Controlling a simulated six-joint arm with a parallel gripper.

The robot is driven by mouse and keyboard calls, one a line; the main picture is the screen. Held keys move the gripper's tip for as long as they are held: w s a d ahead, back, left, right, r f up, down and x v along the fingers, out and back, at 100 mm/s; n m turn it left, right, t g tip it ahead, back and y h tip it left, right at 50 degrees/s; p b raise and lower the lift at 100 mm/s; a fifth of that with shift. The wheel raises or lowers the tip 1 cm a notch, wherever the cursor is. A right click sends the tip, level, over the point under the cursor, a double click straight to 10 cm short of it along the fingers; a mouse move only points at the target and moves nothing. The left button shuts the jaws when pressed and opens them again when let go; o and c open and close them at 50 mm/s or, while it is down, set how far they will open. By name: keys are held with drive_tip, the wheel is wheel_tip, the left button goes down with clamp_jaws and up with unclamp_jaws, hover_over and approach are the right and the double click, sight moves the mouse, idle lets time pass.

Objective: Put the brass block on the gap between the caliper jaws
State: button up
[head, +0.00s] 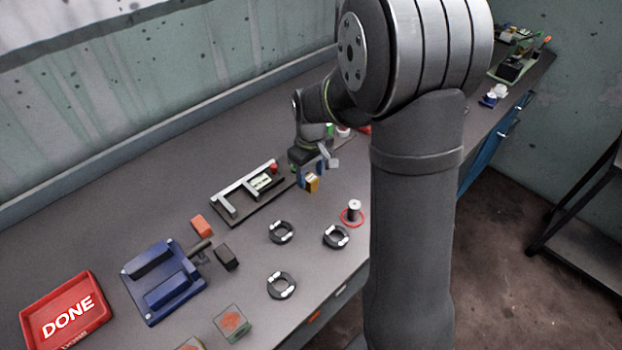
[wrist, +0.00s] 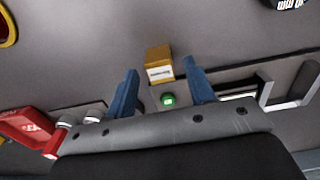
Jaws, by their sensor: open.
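The brass block (head: 312,184), yellow with a white label, is just below my gripper (head: 306,176) in the head view. In the wrist view the brass block (wrist: 159,60) shows between and slightly beyond the blue fingertips of my gripper (wrist: 160,74). The fingers are apart, with a gap visible on each side of the block. I cannot tell its exact height against the fingertips. The caliper (head: 238,188) lies on a dark board left of my gripper, its silver jaws pointing toward the table's front. Part of it shows at the right of the wrist view (wrist: 285,101).
Black rings (head: 281,232) lie in front of the caliper. A spool on a red ring (head: 353,212) stands to the right. A blue fixture (head: 162,281), an orange block (head: 201,225) and a red DONE tray (head: 38,312) are at left. A green button (wrist: 168,99) shows behind the block.

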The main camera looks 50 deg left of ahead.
wheel_tip(320, 180, up, 8)
drive_tip(key=shift+r, duration=0.7)
drive_tip(key=shift+c, duration=1.2)
wheel_tip(320, 180, up, 5)
drive_tip(key=n, duration=1.8)
hover_over(311, 178)
wheel_tip(311, 178, down, 17)
drive_tip(key=shift+f, duration=0.2)
clamp_jaws()
